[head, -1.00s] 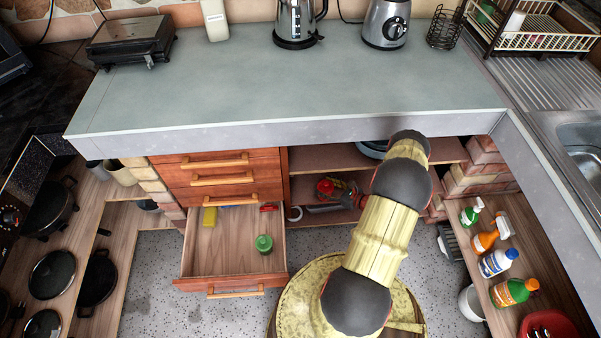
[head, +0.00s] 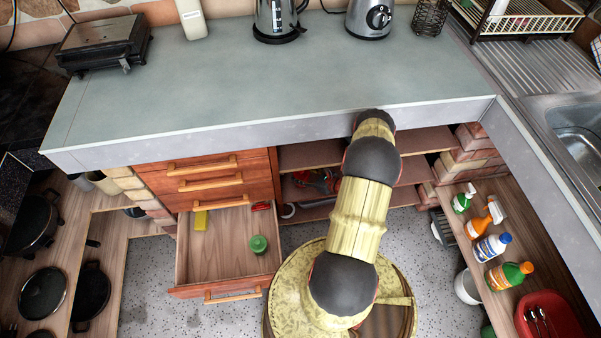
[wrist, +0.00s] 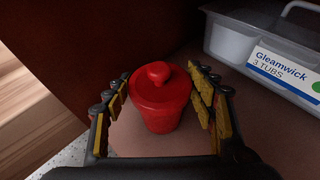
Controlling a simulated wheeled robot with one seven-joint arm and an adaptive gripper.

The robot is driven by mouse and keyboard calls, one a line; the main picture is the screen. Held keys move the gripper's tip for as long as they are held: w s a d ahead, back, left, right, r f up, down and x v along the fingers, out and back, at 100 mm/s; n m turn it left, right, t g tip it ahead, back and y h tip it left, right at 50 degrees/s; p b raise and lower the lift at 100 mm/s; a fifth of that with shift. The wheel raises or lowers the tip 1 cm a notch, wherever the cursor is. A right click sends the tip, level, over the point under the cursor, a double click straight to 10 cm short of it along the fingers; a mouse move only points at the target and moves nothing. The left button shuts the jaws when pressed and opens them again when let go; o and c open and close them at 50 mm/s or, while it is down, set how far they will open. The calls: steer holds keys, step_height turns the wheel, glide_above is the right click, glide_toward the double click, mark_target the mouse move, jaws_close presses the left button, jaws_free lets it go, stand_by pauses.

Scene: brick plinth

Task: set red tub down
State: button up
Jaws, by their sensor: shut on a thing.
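The red tub (wrist: 160,104), with a round knob on its lid, stands upright between the yellow-padded fingers of my gripper (wrist: 160,76) in the wrist view. My gripper is shut on it. Below it is a brown shelf board (wrist: 135,139); I cannot tell whether the tub's base touches it. A clear grey bin (wrist: 232,45) labelled "Gleamwick 3 TUBS" is behind and to the right of the tub, apart from it. In the head view the gripper is under the counter, and only a small red and dark patch shows left of my arm.
A dark red-brown panel (wrist: 90,40) rises left of the tub. An open drawer (head: 222,291) holding a green tub (head: 258,244) stands left of the shelves. The counter (head: 270,85) overhangs the shelves. Bottles (head: 510,275) stand on the right-hand shelf.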

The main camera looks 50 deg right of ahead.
steer(key=shift+w+a+f, duration=0.1)
steer(key=o, duration=1.1)
steer(key=shift+o, duration=0.2)
steer(key=shift+r, duration=0.2)
steer(key=a+p+v, duration=0.1)
steer(key=p+v, duration=0.3)
steer(key=v, duration=0.8)
steer(key=shift+d, duration=0.45)
